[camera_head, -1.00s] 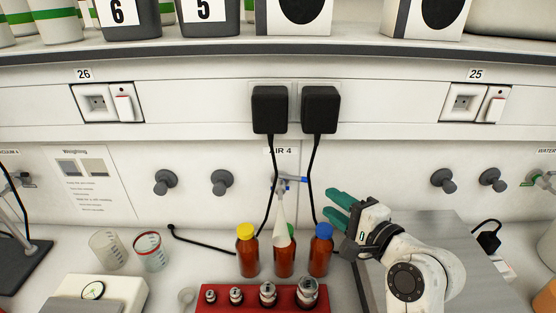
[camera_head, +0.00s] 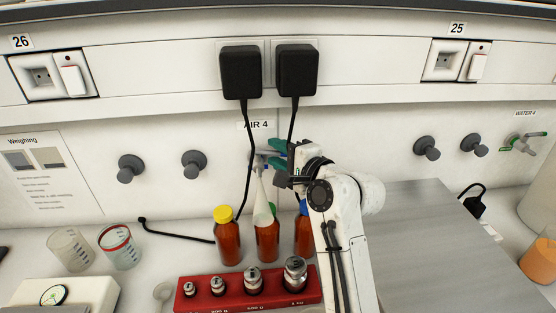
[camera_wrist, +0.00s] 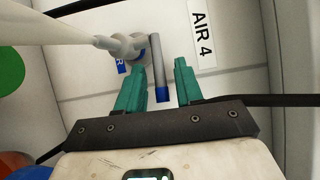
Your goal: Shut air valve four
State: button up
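The air valve (camera_head: 257,160) sits on the back wall under the AIR 4 label (camera_head: 256,125), partly hidden by my gripper. In the wrist view its grey body (camera_wrist: 124,47) carries a grey lever with a blue tip (camera_wrist: 161,80). The lever points right along the wall, crosswise to the outlet, which points down. My gripper (camera_head: 274,154) reaches the valve from the right. Its green fingers (camera_wrist: 158,75) are open, one on each side of the lever, with gaps visible on both sides.
A pale cone (camera_head: 263,205) hangs below the valve. Brown bottles (camera_head: 228,240) with coloured caps stand beneath, behind a red weight block (camera_head: 248,290). Black cables (camera_head: 248,165) from two adapters (camera_head: 240,72) run close to the valve. A grey metal surface (camera_head: 425,240) lies right.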

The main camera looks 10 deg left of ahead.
jog(key=shift+a, duration=0.1)
jog(key=shift+c, duration=0.2)
grip_shut()
dwell(0.5)
